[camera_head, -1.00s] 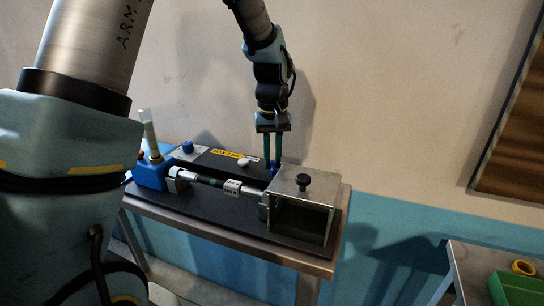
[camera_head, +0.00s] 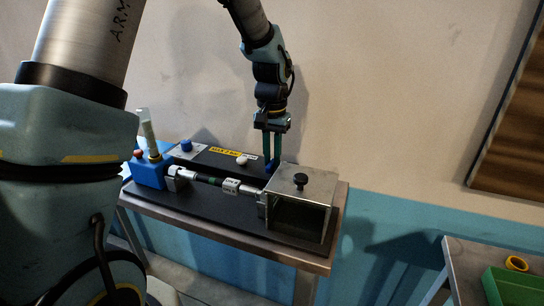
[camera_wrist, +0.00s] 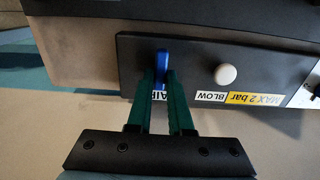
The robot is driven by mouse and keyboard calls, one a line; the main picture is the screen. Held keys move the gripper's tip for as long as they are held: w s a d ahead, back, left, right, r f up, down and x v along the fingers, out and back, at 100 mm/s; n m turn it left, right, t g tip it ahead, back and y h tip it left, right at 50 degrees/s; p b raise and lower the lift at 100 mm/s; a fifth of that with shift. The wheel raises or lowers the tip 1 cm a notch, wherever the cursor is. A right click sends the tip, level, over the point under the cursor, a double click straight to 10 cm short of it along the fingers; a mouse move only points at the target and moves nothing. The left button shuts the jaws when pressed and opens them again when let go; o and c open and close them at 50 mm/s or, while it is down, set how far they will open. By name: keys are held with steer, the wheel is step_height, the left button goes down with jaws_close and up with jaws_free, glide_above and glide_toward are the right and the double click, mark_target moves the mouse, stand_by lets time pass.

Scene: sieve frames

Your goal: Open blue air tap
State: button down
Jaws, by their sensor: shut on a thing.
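The blue air tap (camera_wrist: 162,58) is a narrow blue lever on a black panel (camera_wrist: 200,55), beside a partly hidden "AIR" label. My gripper (camera_wrist: 163,78) has its green fingers closed on the tap, one on each side. In the head view my gripper (camera_head: 272,160) points down at the back right of the bench unit. The tap (camera_head: 269,168) shows there as a small blue patch at the fingertips, partly hidden behind the metal box.
A white knob (camera_wrist: 226,74) sits near the "BLOW" and yellow "MAX 2 bar" labels. The open-front metal box (camera_head: 301,183) with a black knob stands close to my fingers. A blue block (camera_head: 150,173) is at the left. A green bin (camera_head: 510,285) is lower right.

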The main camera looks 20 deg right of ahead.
mark_target(272, 162)
stand_by(0.3)
steer(key=c, duration=0.8)
jaws_free()
step_height(272, 162, up, 11)
steer(key=shift+f+b, duration=0.1)
steer(key=shift+b, duration=0.75)
steer(key=w+a+f+n, duration=0.1)
steer(key=a+f+n, duration=0.15)
steer(key=a, duration=0.55)
steer(key=a+f+n, duration=0.1)
steer(key=a+f, duration=0.2)
steer(key=a, duration=0.6)
steer(key=s+a+f+n, duration=0.1)
steer(key=s+a, duration=0.1)
steer(key=a, duration=0.2)
steer(key=s+a+f+n+t, duration=0.1)
steer(key=s+a, duration=0.1)
steer(key=a, duration=0.3)
steer(key=s+a+f+n, duration=0.2)
steer(key=a, duration=0.2)
steer(key=shift+a+t, duration=0.25)
steer(key=shift+t, duration=0.05)
